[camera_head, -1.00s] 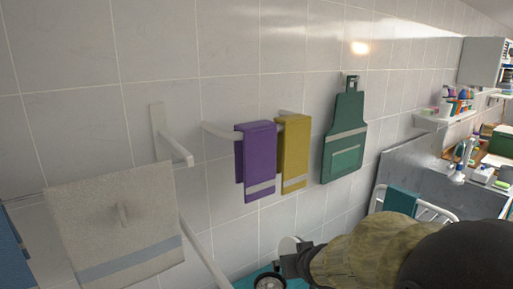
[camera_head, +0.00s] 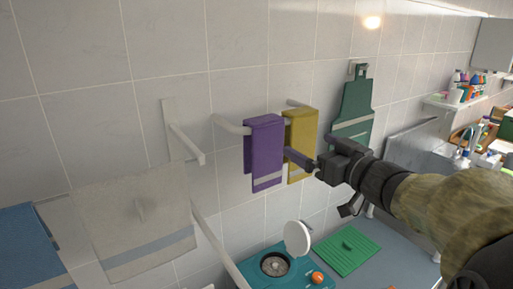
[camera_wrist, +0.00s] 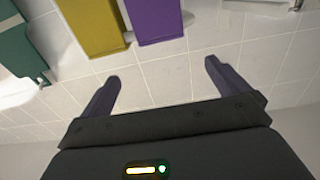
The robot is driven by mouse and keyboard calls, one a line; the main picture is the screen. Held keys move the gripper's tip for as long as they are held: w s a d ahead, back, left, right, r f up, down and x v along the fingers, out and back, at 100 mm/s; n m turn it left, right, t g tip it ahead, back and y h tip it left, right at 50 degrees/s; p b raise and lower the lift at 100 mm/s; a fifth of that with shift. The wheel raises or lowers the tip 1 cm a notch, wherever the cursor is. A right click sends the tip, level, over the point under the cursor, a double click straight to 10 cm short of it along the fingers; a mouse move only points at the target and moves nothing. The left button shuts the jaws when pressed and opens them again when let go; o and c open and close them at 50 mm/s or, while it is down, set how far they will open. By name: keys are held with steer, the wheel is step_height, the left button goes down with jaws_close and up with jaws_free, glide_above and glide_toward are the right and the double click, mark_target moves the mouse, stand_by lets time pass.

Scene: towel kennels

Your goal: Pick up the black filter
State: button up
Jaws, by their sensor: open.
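I cannot make out a black filter for certain in either view. In the head view a teal machine (camera_head: 252,268) at the bottom has a round, dark-rimmed opening (camera_head: 275,264) with a grey inside. Its white round lid (camera_head: 297,238) stands raised, and an orange knob (camera_head: 318,278) sits at its right. My gripper (camera_head: 316,183) is open and empty, above and right of the machine, near the hanging towels. In the wrist view its two fingers (camera_wrist: 162,72) are spread with only tiled wall between them.
A purple towel (camera_head: 263,155) and a yellow towel (camera_head: 299,135) hang on wall bars close to my gripper. A green apron (camera_head: 352,110) hangs behind. A pale towel (camera_head: 135,225) and a blue towel (camera_head: 28,250) hang at left. A green mat (camera_head: 346,250) lies right of the machine.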

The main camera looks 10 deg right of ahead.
steer(key=p, duration=0.4)
glide_toward(269, 121)
steer(key=x, duration=0.5)
steer(key=shift+d+f, duration=0.1)
steer(key=shift+f, duration=0.15)
steer(key=shift+w+f, duration=0.1)
steer(key=shift+w, duration=0.2)
steer(key=shift+s, duration=0.1)
steer(key=shift+w+a+r, duration=0.2)
steer(key=shift+w+a, duration=0.05)
steer(key=p+x, duration=0.3)
steer(key=x, duration=0.1)
steer(key=shift+r, duration=0.2)
steer(key=shift+w+a+f, duration=0.1)
steer(key=shift+w+a, duration=0.05)
steer(key=shift+w, duration=0.25)
steer(key=shift+s, duration=0.1)
